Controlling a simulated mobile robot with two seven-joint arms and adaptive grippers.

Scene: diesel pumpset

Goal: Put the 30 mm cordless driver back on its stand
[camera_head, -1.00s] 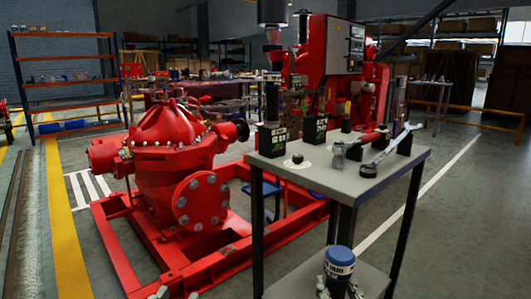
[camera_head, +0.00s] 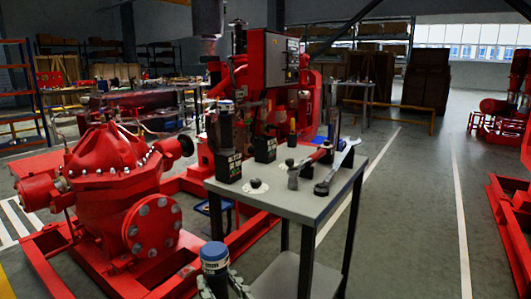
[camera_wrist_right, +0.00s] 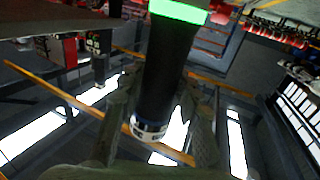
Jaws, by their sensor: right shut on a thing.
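The cordless driver (camera_head: 214,262), a dark cylinder with a blue top and a pale label band, is upright in the head view, in front of and below the tabletop's left end. My right gripper (camera_head: 224,287) is shut on it. In the right wrist view the black driver body (camera_wrist_right: 166,70) with a bright green band stands between the fingers of my right gripper (camera_wrist_right: 163,118). A pale round disc with a dark knob (camera_head: 255,184) lies on the tabletop's near left part; it may be the empty stand. My left gripper is out of view.
The grey table (camera_head: 290,203) holds a blue-topped driver (camera_head: 228,145), other black drivers behind it (camera_head: 265,145), a red-handled tool (camera_head: 312,158) and a wrench (camera_head: 338,170). A red pump (camera_head: 105,175) on its frame stands left of the table. Open floor lies to the right.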

